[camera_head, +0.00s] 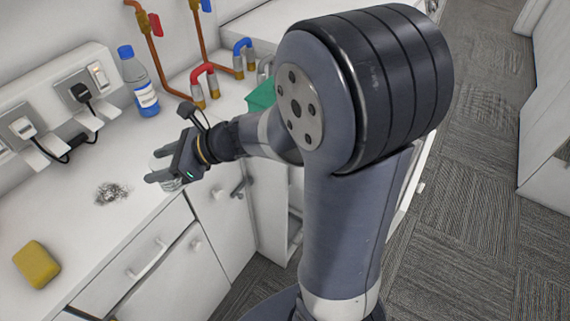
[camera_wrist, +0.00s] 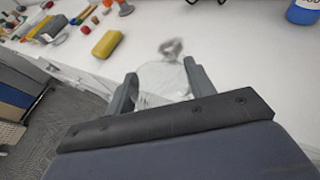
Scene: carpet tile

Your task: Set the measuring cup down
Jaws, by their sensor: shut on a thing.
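The measuring cup (camera_wrist: 163,80) is clear and pale. In the wrist view it sits between the two fingers of my gripper (camera_wrist: 158,88), which is shut on it. In the head view my gripper (camera_head: 165,174) is over the white counter near its front edge, and the cup (camera_head: 166,166) shows only in part behind the fingers. I cannot tell whether the cup touches the counter.
A dark speckled patch (camera_head: 112,192) lies on the counter (camera_head: 60,210) left of my gripper. A yellow sponge (camera_head: 37,264) is farther left. A blue-capped bottle (camera_head: 139,82) stands behind, near wall sockets with plugs (camera_head: 80,92). Copper pipes (camera_head: 150,45) rise at the back.

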